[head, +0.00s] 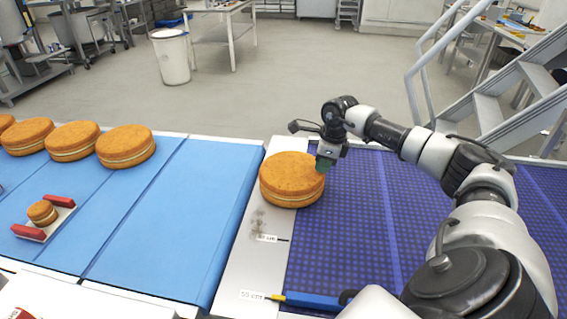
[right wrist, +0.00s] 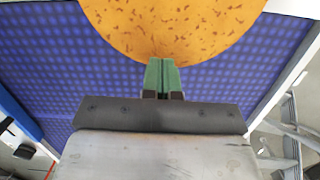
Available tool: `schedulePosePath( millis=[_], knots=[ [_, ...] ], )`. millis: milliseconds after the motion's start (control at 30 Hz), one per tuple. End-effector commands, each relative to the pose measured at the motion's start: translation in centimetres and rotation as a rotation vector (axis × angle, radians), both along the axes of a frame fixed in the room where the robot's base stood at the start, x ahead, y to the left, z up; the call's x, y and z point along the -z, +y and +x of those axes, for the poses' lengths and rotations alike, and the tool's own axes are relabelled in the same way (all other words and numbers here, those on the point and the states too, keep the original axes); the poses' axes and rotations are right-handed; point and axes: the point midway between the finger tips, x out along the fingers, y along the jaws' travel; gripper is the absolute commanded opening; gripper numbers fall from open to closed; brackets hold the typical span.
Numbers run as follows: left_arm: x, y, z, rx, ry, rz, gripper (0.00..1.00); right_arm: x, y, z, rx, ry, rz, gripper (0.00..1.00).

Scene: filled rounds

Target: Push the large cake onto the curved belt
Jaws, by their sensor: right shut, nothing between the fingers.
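The large cake (head: 291,179) is a round, golden-brown filled cake. In the head view it rests partly on the pale metal plate (head: 245,262) between the belts, with its right part over the purple belt (head: 350,223). My right gripper (head: 324,164) is at the cake's right edge, over the purple belt. In the right wrist view the cake (right wrist: 172,25) fills the top middle, and my right gripper's green fingertips (right wrist: 162,75) are together at its edge, with nothing between them. I cannot tell if they touch it. My left gripper is not in view.
More large cakes (head: 125,146) stand along the far left of the blue belt (head: 170,215). A small cake (head: 43,212) sits on a small holder with red ends. A blue bar (head: 310,300) lies at the near edge of the purple belt. Metal stairs (head: 500,100) stand behind, at right.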

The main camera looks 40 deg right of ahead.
Motion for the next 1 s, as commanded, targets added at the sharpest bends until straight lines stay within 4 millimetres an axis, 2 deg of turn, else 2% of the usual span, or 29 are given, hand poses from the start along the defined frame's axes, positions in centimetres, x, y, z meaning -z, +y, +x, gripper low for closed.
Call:
schedulePosePath(
  millis=[100,400,567,667,733,1000],
  knots=[
    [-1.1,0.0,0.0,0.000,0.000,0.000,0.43,-0.5,1.4,1.8,-0.004,-0.004,0.005,0.00],
    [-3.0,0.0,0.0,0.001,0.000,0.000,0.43,-0.5,5.3,7.0,-0.003,-0.002,0.004,0.00],
    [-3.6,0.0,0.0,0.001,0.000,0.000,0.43,-0.4,6.7,9.1,-0.002,-0.001,0.002,0.00],
    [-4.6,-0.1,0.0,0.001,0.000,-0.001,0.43,0.4,6.5,8.8,0.000,0.003,0.000,0.00],
    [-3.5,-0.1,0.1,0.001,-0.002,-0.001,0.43,1.4,6.4,8.8,-0.001,0.000,-0.002,0.00],
    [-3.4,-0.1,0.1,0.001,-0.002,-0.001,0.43,1.8,6.5,8.7,-0.002,0.007,-0.002,0.00]
  ],
)
